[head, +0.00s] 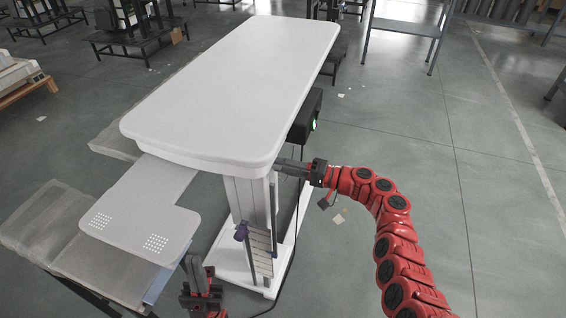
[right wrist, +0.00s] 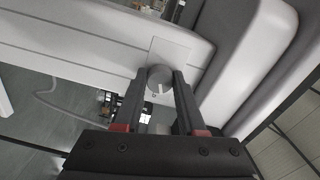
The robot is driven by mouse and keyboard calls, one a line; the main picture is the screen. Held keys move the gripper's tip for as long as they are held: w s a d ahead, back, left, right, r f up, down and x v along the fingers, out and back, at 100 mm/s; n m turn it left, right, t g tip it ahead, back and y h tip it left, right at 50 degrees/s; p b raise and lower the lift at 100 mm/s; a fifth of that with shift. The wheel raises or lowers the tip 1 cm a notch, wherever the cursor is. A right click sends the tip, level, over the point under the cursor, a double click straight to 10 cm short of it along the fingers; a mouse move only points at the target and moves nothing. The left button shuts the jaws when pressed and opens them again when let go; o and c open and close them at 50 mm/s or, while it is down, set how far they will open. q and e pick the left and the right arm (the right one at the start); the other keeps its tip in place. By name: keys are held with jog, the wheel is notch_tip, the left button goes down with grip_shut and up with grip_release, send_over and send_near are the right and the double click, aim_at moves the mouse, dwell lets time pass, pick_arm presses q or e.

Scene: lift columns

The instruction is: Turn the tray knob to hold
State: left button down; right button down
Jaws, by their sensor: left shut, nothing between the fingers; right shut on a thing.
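The tray knob (right wrist: 160,79) is a small round grey knob with a light pointer mark. It sits on a pale square plate (right wrist: 168,52) on the white column in the right wrist view. My right gripper (right wrist: 160,82) is shut on the knob, one finger on each side of it. In the head view my right gripper (head: 282,168) reaches under the near right edge of the tabletop, and the knob is hidden there. My left gripper (head: 194,268) is shut and empty, low in front of the column and below the tray (head: 150,200).
The long white table (head: 240,85) stands on a white lift column (head: 250,205) and base. A black box with a green light (head: 308,118) hangs under its right side. A purple-topped lever (head: 241,232) and a cable are near the column. Open floor lies to the right.

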jog(key=shift+m+p, duration=0.5)
jog(key=shift+m, duration=0.8)
jog(key=c, duration=0.5)
grip_release()
jog(key=shift+d, duration=0.1)
jog(key=v, duration=1.7)
jog(key=shift+d, duration=0.1)
jog(key=shift+d, duration=0.1)
